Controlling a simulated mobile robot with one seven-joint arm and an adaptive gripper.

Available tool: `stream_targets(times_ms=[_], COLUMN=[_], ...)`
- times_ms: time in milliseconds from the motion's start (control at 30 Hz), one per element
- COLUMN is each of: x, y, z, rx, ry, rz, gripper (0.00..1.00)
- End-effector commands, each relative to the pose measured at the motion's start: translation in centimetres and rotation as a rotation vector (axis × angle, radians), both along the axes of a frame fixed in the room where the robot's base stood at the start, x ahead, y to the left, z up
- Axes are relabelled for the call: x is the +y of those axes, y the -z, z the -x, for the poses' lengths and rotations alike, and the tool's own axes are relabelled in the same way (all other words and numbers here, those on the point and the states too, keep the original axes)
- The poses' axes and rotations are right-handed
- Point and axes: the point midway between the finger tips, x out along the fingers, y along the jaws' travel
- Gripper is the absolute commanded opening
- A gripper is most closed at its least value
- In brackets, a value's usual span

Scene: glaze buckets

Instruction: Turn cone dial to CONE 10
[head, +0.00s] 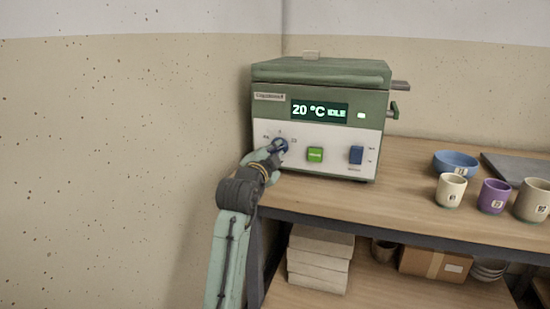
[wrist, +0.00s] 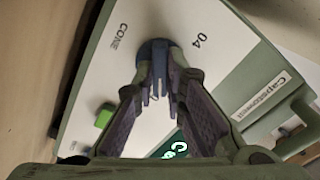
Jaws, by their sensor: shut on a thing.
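The kiln (head: 320,118) is a green box with a white front panel and a display reading "20 °C IDLE". Its blue cone dial (head: 279,146) sits at the left of the panel. My gripper (head: 273,151) reaches the dial from below left and is shut on it. In the wrist view the blue dial (wrist: 154,52) shows between the fingertips of my gripper (wrist: 159,88). The labels "CONE" and "04" are readable beside the dial there. The fingers hide much of the dial, and I cannot tell which mark it points to.
A blue bowl (head: 456,163), a cream cup (head: 451,189) and a purple cup (head: 493,196) stand to the right on the wooden table (head: 345,200). A wall is close at left.

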Motion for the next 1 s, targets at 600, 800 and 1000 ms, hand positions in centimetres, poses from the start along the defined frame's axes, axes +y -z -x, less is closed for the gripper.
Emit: stream_targets(times_ms=[600, 800, 1000], x=[-0.03, -0.03, -0.02], y=[0.05, 0.04, 0.03], z=[0.01, 0.00, 0.00], rx=[-0.018, -0.019, -0.018], ry=[0.001, 0.001, 0.001], rz=[-0.060, -0.060, -0.059], gripper=[0.00, 0.20, 0.32])
